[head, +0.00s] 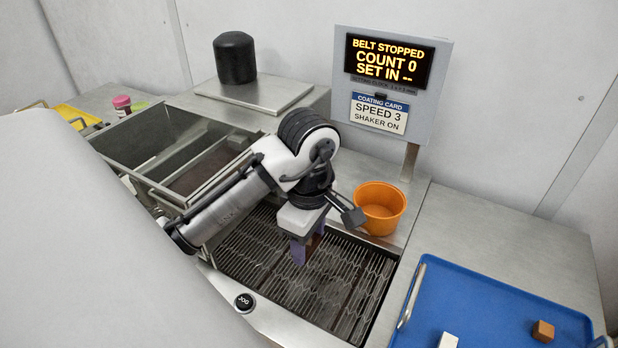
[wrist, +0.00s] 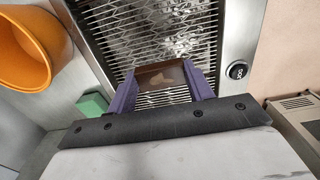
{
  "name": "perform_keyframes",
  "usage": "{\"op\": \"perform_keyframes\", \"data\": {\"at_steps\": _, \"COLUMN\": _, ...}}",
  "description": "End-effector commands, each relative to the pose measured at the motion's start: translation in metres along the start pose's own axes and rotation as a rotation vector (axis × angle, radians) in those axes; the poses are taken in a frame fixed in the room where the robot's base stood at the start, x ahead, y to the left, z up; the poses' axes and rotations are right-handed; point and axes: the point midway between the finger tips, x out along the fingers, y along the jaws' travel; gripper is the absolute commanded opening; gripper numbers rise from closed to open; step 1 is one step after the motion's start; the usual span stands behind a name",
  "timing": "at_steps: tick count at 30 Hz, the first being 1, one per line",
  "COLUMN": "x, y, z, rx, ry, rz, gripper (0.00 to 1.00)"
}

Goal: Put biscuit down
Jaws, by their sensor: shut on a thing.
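My gripper (head: 306,250) points down over the wire mesh belt (head: 262,257). In the wrist view its purple fingers (wrist: 160,88) are shut on a brown biscuit (wrist: 160,74). The biscuit spans the gap between the fingertips. In the head view a brown edge of the biscuit (head: 318,240) shows beside the near finger; the rest is hidden. The belt also fills the upper middle of the wrist view (wrist: 150,30). I cannot tell whether the biscuit touches the belt or hangs just above it.
An orange bowl (head: 380,207) stands behind the belt. A display (head: 391,62) reads "BELT STOPPED". A JOG button (head: 244,302) is on the front rim. A blue tray (head: 480,300) at right holds a brown cube (head: 543,331) and a white block (head: 448,341). The belt around my gripper looks clear.

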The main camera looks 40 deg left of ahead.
Motion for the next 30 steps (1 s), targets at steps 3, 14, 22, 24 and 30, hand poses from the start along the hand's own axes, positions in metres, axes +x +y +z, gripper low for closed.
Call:
{"op": "perform_keyframes", "data": {"at_steps": 3, "x": 0.009, "y": 0.000, "z": 0.000, "rx": 0.001, "ry": 0.000, "rz": 0.000, "gripper": 0.30}}
{"op": "perform_keyframes", "data": {"at_steps": 14, "x": 0.046, "y": 0.000, "z": 0.001, "rx": 0.001, "ry": 0.000, "rz": 0.000, "gripper": 0.30}}
{"op": "perform_keyframes", "data": {"at_steps": 22, "x": 0.048, "y": 0.000, "z": 0.000, "rx": 0.001, "ry": 0.000, "rz": 0.000, "gripper": 0.30}}
{"op": "perform_keyframes", "data": {"at_steps": 24, "x": 0.050, "y": 0.000, "z": 0.000, "rx": 0.001, "ry": 0.000, "rz": 0.000, "gripper": 0.30}}
{"op": "perform_keyframes", "data": {"at_steps": 30, "x": 0.050, "y": 0.000, "z": 0.000, "rx": 0.001, "ry": 0.001, "rz": 0.000, "gripper": 0.73}}
